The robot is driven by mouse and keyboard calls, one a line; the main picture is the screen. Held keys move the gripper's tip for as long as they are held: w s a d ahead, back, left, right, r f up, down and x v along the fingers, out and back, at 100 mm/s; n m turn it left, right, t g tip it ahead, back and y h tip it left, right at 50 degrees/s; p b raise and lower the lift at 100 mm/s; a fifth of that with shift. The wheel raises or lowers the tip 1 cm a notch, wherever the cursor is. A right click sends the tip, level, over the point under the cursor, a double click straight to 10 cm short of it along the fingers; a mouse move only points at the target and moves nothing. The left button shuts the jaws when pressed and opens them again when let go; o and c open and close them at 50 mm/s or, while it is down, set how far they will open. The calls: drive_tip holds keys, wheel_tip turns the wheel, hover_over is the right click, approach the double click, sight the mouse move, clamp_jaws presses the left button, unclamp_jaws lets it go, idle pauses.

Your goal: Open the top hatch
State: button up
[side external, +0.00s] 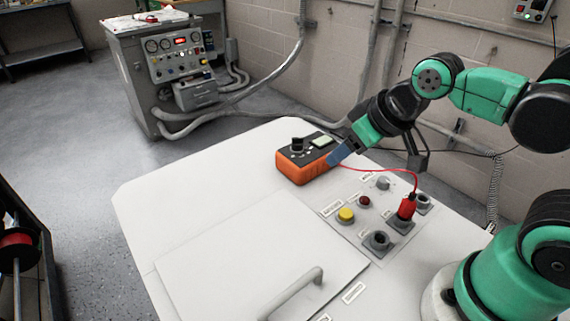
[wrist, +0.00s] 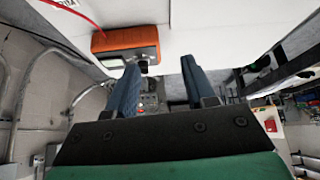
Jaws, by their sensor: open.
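The top hatch (side external: 235,262) is a pale square panel lying flat and shut in the white top of the cabinet. Its grey bar handle (side external: 295,292) stands near its front edge. My gripper (side external: 338,157) is over the far part of the cabinet top, beside the orange meter (side external: 297,172) and well away from the handle. In the wrist view, the blue fingers of my gripper (wrist: 159,65) are spread with nothing between them. The orange meter (wrist: 126,42) shows near the left fingertip; I cannot tell whether they touch. The handle is not in the wrist view.
A red plug (side external: 407,207) stands in a socket on the control panel, with a red lead running toward the meter. A yellow button (side external: 346,215) and a black socket (side external: 378,240) lie right of the hatch. The cabinet top left of the meter is clear.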

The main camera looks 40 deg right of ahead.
drive_tip(key=s+a+f+n+g+y, duration=0.15)
drive_tip(key=a+n+g, duration=0.25)
drive_tip(key=a+n, duration=0.45)
drive_tip(key=n+g+h, duration=0.2)
drive_tip(key=n+g, duration=0.3)
drive_tip(key=n, duration=0.4)
hover_over(293, 287)
drive_tip(key=w, duration=0.1)
drive_tip(key=w+x, duration=0.1)
drive_tip(key=x, duration=0.2)
drive_tip(key=shift+m, duration=0.25)
drive_tip(key=shift+x, duration=2.55)
clamp_jaws()
